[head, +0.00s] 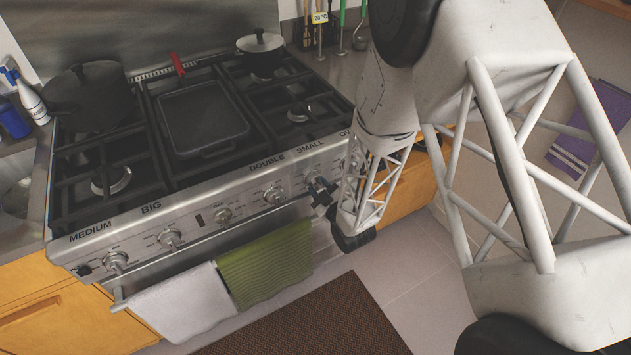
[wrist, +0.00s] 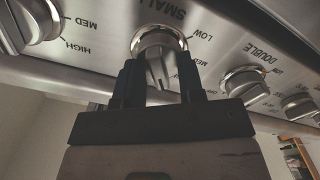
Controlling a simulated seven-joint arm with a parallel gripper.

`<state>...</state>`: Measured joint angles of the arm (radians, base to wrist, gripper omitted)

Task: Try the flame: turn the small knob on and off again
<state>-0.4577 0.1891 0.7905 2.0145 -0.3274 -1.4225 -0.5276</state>
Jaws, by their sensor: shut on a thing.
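The small knob (wrist: 157,66) is a silver round knob with a raised grip bar, under the word SMALL on the stove's front panel. My gripper (wrist: 161,84) has its two black fingers on either side of this knob and is shut on it. In the head view my gripper (head: 322,194) is at the right part of the panel and mostly covers the knob. The knob's exact setting is hard to read. I see no flame on the front right burner (head: 298,113) or the other visible burners.
The double knob (wrist: 244,84) is beside it, with the oven knob (wrist: 32,22) on the other side. A rail below the panel carries a white towel (head: 180,305) and a green towel (head: 265,265). A griddle (head: 203,118) and pots (head: 260,50) stand on the stove.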

